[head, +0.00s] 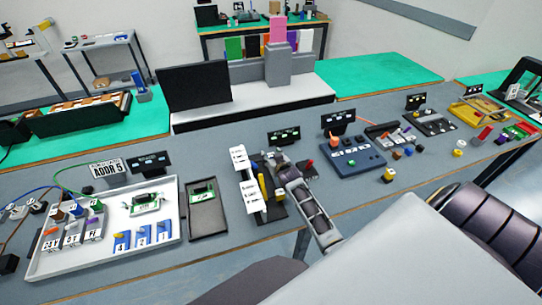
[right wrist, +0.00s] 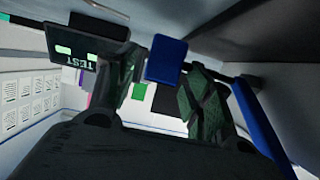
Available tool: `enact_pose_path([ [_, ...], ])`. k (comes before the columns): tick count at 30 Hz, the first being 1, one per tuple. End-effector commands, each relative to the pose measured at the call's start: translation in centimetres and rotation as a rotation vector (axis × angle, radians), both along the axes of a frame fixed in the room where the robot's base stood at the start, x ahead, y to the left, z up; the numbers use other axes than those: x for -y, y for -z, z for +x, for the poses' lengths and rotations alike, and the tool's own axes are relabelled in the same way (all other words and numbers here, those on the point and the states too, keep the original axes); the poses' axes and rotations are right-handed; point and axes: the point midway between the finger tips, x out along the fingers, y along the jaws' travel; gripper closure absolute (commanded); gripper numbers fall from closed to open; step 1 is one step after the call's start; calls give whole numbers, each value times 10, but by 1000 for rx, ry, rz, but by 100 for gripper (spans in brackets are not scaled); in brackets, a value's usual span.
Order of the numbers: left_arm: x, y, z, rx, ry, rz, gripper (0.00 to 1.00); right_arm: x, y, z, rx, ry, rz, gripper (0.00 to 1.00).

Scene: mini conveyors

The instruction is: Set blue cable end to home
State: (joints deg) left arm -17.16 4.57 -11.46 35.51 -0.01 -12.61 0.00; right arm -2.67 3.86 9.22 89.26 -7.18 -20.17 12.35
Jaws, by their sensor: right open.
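A thin blue cable (head: 22,196) runs at the far left of the head view toward a cluster of small plugs and grey blocks in the white tray. A small blue piece (head: 76,210), perhaps its end, sits in that cluster; I cannot tell for sure. No place marked home is readable. My right gripper (head: 272,171) is over the small station right of the tray, well away from the cable. In the right wrist view its two dark fingers (right wrist: 166,88) are apart. A blue block (right wrist: 166,60) shows between them; contact cannot be told. My left gripper is not in view.
The white tray (head: 110,264) holds blue labelled blocks (head: 143,236) and a green board (head: 146,203). A dark tray (head: 207,222) and a white-labelled rack (head: 244,180) stand between it and my right gripper. A blue button box (head: 352,160) stands to the right.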

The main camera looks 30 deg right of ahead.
Motion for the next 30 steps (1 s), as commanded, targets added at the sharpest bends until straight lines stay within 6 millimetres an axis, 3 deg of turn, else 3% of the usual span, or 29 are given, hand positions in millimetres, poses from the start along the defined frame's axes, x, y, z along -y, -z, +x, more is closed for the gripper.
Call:
enact_pose_path([
  [17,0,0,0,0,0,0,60,2,4,10,0,0,0,48],
  [30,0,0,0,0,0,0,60,2,4,10,0,0,0,100],
])
